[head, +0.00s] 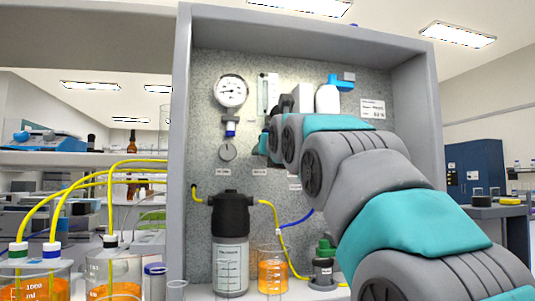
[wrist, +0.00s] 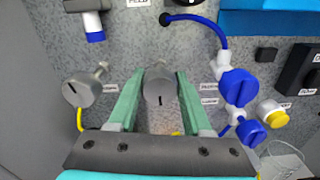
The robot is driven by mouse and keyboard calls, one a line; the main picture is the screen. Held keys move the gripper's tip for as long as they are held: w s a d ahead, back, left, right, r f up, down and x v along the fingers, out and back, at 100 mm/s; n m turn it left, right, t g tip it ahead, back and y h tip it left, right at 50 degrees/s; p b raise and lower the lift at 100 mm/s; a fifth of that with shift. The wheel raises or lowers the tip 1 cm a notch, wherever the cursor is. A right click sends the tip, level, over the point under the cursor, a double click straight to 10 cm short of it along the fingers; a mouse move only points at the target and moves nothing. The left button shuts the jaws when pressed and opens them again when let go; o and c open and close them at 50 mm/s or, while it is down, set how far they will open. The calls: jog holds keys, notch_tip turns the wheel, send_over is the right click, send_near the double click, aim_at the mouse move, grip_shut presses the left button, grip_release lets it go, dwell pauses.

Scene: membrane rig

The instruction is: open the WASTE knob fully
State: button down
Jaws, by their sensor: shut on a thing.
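My gripper (wrist: 160,82) has its two green fingers on either side of a round grey knob (wrist: 160,92) on the panel in the wrist view. It is shut on this knob, whose dark slot stands about vertical. The knob's label cannot be read, so I cannot confirm from the lettering that it is WASTE. A second grey knob (wrist: 78,92) is to its left, its slot tilted; it also shows in the head view (head: 227,151). In the head view my gripper (head: 262,150) reaches the panel, and my arm hides the held knob.
Blue valves (wrist: 238,84) with blue tubing stand close to the right of the fingers. A pressure gauge (head: 231,92) is above on the panel (head: 210,70). Below are a black-topped canister (head: 231,245) and a beaker of orange liquid (head: 272,272). The cabinet's side walls (head: 182,200) frame the panel.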

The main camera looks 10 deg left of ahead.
jog(key=shift+f, duration=0.1)
jog(key=shift+c, duration=1.7)
grip_release()
jog(key=shift+s, duration=0.1)
jog(key=b+v, duration=0.1)
jog(key=v, duration=0.6)
jog(key=shift+s+d, duration=0.2)
jog(key=shift+s, duration=0.1)
